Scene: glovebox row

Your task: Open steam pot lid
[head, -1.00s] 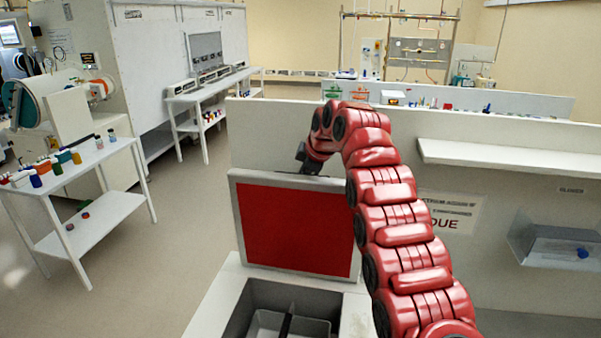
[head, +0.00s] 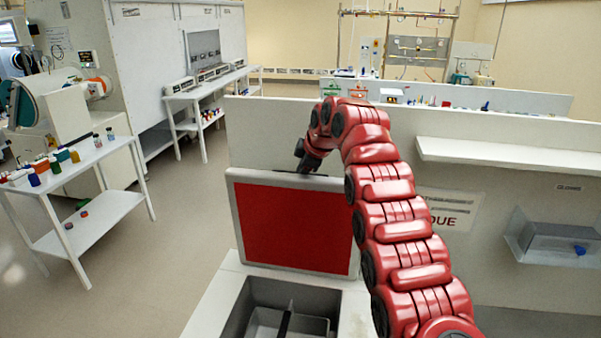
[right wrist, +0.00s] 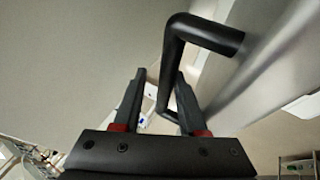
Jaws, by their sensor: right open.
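The steam pot lid (head: 295,225), a red panel in a grey frame, stands upright behind the pot. The white pot body (head: 213,300) is open in front of it, showing grey inner bins (head: 308,326). My right gripper (head: 308,168) is at the lid's top edge, at the end of the red arm. In the right wrist view its fingers (right wrist: 158,80) are apart, with the black bar handle (right wrist: 172,50) in the gap between them in the picture. It is unclear whether they touch it. The handle is mostly hidden in the head view. My left gripper is out of view.
A low partition wall (head: 260,135) stands right behind the lid. A white shelf (head: 510,155) and a grey glove box holder (head: 550,240) are on the right. A white table (head: 95,155) with coloured bottles is on the left, with clear floor between.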

